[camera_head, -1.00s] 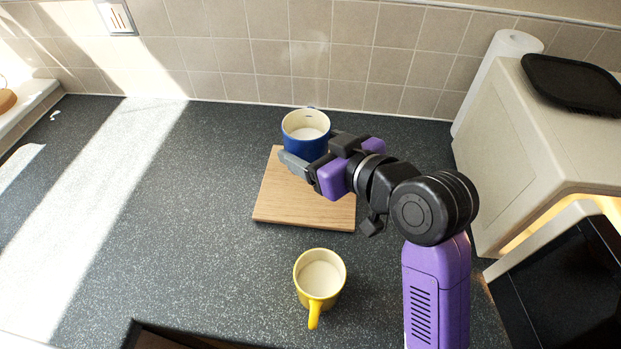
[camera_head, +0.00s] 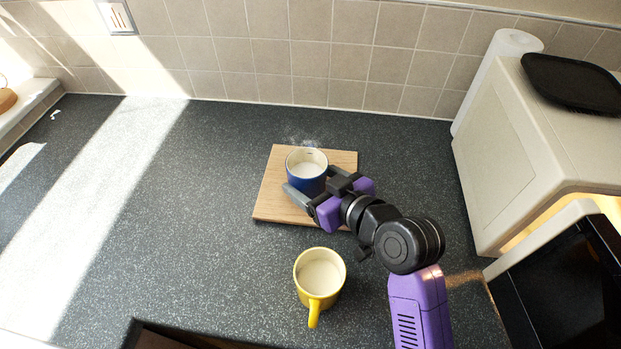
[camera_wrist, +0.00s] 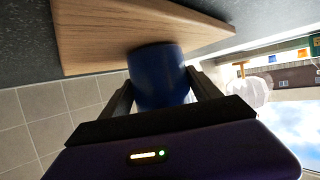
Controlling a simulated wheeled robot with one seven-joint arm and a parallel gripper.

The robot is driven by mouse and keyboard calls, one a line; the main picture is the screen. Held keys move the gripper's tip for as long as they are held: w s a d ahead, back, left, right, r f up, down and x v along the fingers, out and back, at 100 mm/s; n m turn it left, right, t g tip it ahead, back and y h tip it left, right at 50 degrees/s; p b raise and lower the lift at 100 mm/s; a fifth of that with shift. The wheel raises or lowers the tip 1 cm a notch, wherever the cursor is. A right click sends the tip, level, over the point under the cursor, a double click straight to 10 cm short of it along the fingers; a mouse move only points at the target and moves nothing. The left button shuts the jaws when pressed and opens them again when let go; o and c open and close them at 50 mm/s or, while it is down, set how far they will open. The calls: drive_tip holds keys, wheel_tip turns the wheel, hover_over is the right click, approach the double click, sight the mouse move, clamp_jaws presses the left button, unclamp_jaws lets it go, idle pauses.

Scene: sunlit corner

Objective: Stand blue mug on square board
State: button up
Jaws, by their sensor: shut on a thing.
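The blue mug (camera_head: 305,183), white inside, is upright over the middle of the square wooden board (camera_head: 272,204). My gripper (camera_head: 308,188) is shut on the mug, with one finger on each side of its body. In the wrist view the blue mug (camera_wrist: 158,80) sits between the two fingers, against the board (camera_wrist: 90,30). I cannot tell for sure whether the mug's base touches the board. The mug's handle is not clearly visible.
A yellow mug (camera_head: 320,276) stands on the dark counter (camera_head: 190,220) in front of the board. A microwave (camera_head: 545,150) with a black tray (camera_head: 570,82) on top and a paper towel roll (camera_head: 497,78) are at the right. The counter's left side is clear.

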drive_tip(key=shift+f, duration=0.1)
drive_tip(key=o, duration=2)
drive_tip(key=b+v, duration=0.1)
drive_tip(key=v, duration=1.1)
drive_tip(key=shift+w, duration=0.1)
